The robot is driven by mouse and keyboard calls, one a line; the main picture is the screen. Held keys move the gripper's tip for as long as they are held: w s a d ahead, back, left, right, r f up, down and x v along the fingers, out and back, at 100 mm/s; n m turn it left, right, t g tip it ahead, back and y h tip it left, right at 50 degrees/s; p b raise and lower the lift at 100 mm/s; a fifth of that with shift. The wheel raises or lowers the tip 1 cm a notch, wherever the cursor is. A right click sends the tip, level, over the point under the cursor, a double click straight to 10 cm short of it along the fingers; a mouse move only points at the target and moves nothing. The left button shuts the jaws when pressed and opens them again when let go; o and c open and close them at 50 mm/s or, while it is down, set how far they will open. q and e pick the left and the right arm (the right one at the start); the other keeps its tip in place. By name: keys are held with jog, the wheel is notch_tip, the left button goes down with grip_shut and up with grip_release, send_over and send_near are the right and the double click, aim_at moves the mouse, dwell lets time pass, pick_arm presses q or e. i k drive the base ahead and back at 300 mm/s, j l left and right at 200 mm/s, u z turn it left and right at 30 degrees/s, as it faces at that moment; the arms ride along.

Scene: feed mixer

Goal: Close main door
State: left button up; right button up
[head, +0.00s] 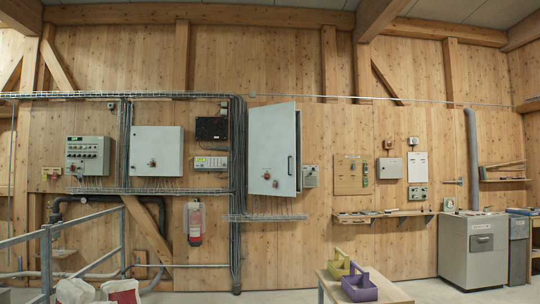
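A tall grey cabinet door (271,148) hangs on the wooden wall near the middle of the head view. It stands swung open at an angle, with a dark handle on its right edge and a red switch on its lower part. Behind it, part of a wall cabinet's side (299,150) shows at the right; the inside is hidden by the door. Neither of my grippers shows in this view.
A closed grey cabinet (156,151) hangs further left. Grey railings (85,245) stand at the lower left. A grey machine (473,248) is at the right.

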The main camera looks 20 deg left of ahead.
aim_at(272, 150)
jog(key=i+j+u, duration=0.45)
jog(key=i, duration=0.3)
jog(key=i+u, duration=0.45)
jog(key=i, duration=1.6)
jog(key=i+j+z, duration=0.1)
jog(key=i, duration=2)
